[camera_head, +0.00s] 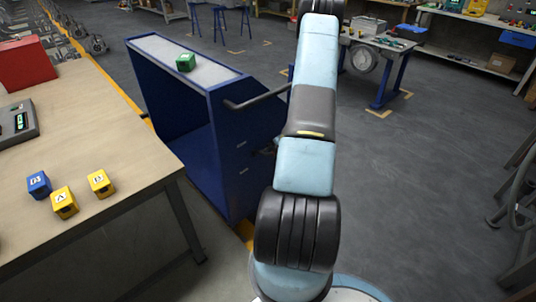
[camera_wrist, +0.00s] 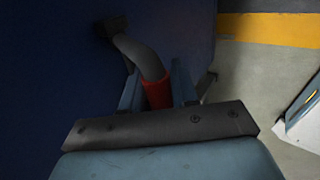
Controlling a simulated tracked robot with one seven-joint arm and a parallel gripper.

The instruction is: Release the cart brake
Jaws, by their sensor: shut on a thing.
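The blue cart (camera_head: 222,150) stands beside the workbench, with a grey top and an open front. In the wrist view its dark blue side panel (camera_wrist: 55,60) fills the left. A bent grey brake lever (camera_wrist: 138,53) comes out of a dark mount on that panel and ends in a red grip (camera_wrist: 157,95). My gripper (camera_wrist: 156,85) has one finger on each side of the red grip and is shut on it. In the head view my arm hides the gripper and the lever.
The cart's dark push handle (camera_head: 258,97) sticks out close to my arm. A green block (camera_head: 186,62) rests on the cart top. The workbench (camera_head: 120,150) at left holds lettered blocks and a red box (camera_head: 24,64). Open floor (camera_head: 420,190) lies to the right.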

